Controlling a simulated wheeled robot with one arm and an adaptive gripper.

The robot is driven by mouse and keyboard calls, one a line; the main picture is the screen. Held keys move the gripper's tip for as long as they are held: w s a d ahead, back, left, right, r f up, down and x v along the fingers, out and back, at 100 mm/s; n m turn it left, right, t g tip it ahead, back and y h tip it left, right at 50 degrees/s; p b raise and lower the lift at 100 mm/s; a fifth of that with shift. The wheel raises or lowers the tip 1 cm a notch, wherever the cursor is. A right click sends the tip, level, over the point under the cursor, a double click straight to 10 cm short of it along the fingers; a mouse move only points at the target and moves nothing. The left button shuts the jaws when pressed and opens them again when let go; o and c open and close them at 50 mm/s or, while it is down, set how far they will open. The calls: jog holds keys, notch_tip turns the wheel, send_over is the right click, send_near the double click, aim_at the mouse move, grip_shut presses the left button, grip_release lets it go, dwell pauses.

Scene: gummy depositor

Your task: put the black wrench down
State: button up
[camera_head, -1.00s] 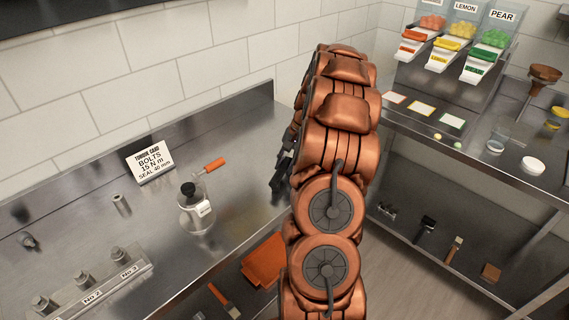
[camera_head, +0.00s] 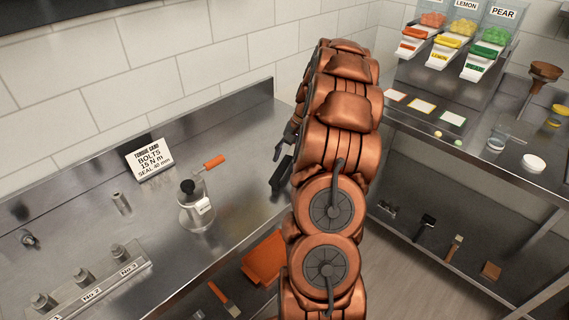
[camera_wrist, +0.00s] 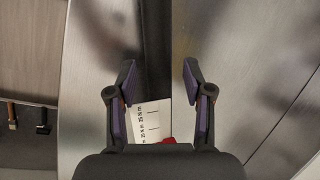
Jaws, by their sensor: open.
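My gripper (camera_wrist: 158,80) is open, its two dark, purple-lined fingers spread apart in the wrist view. A long black bar (camera_wrist: 156,45), which looks like the black wrench, runs up the picture between and beyond the fingertips. A white scale label (camera_wrist: 150,122) with printed marks and a small red part show nearer the palm, between the fingers. Gaps show between the bar and both fingertips. I cannot tell whether it rests fully on the steel surface. In the head view my gripper (camera_head: 283,160) is at the right end of the steel bench, mostly behind my copper arm.
The steel bench (camera_head: 240,150) holds a torque card (camera_head: 150,160), a glass jar with a black knob (camera_head: 196,208), an orange-handled tool (camera_head: 213,162) and numbered fittings (camera_head: 115,275). A second counter with candy dispensers (camera_head: 465,40) stands right. Bare bench lies left of my gripper.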

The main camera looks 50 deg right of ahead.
jog(key=b+v, duration=0.3)
jog(key=v, duration=0.7)
jog(key=shift+d+r, duration=0.2)
jog(key=shift+r, duration=0.15)
jog(key=s+a+r+n+g, duration=0.1)
jog(key=a+n, duration=0.1)
jog(key=a, duration=0.7)
jog(key=s+a+r+n+g+h, duration=0.1)
jog(key=s+a+n, duration=0.15)
jog(key=a, duration=0.75)
jog(key=a+r+n+g, duration=0.1)
jog(key=a+n, duration=0.2)
jog(key=a, duration=0.6)
jog(key=s+a+f+n+h, duration=0.1)
jog(key=s+a+f+n, duration=0.1)
jog(key=s, duration=0.5)
jog(key=s+a+f+n+h, duration=0.1)
jog(key=s+a+f+n, duration=0.1)
jog(key=s+a, duration=0.3)
jog(key=s+a+f+n, duration=0.2)
jog(key=s+a+f, duration=0.1)
jog(key=s, duration=0.5)
jog(key=shift+s+a+g+h, duration=0.3)
jog(key=shift+s+a+h, duration=0.1)
jog(key=shift+a, duration=0.3)
